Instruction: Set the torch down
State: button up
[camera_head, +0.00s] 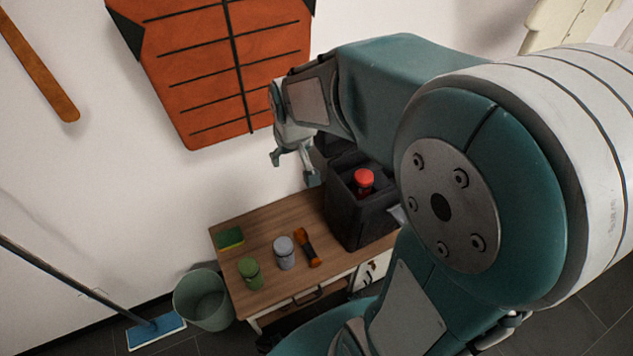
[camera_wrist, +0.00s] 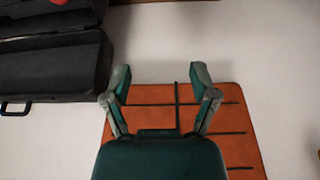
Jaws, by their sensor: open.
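An orange and black torch (camera_head: 306,247) lies on the wooden table top (camera_head: 275,293), between the grey can and the black box. My gripper (camera_head: 295,168) is up in the air above and behind the table, near the wall, apart from the torch. In the wrist view my gripper (camera_wrist: 160,78) has its two fingers spread with nothing between them. The torch does not show in the wrist view.
A black open box (camera_head: 352,222) with a red-topped item (camera_head: 363,178) stands right of the torch. A grey can (camera_head: 284,252), a green can (camera_head: 250,272) and a green-yellow sponge (camera_head: 231,239) stand left. A bin (camera_head: 203,300) is beside the table. An orange panel (camera_head: 215,65) hangs behind.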

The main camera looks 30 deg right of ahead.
jog(key=s+a+r+t, duration=0.1)
jog(key=s+r, duration=0.4)
jog(key=s, duration=0.2)
jog(key=s+a+r+t, duration=0.1)
jog(key=s+r, duration=0.4)
jog(key=s, duration=0.3)
jog(key=shift+s, duration=0.3)
jog(key=shift+o, duration=0.5)
jog(key=shift+s, duration=0.1)
jog(key=g, duration=0.6)
send_over(306, 243)
notch_tip(306, 243, down, 52)
jog(key=shift+d+f, duration=0.15)
jog(key=shift+f, duration=0.3)
jog(key=f, duration=1)
jog(key=shift+a+f, duration=0.2)
grip_shut()
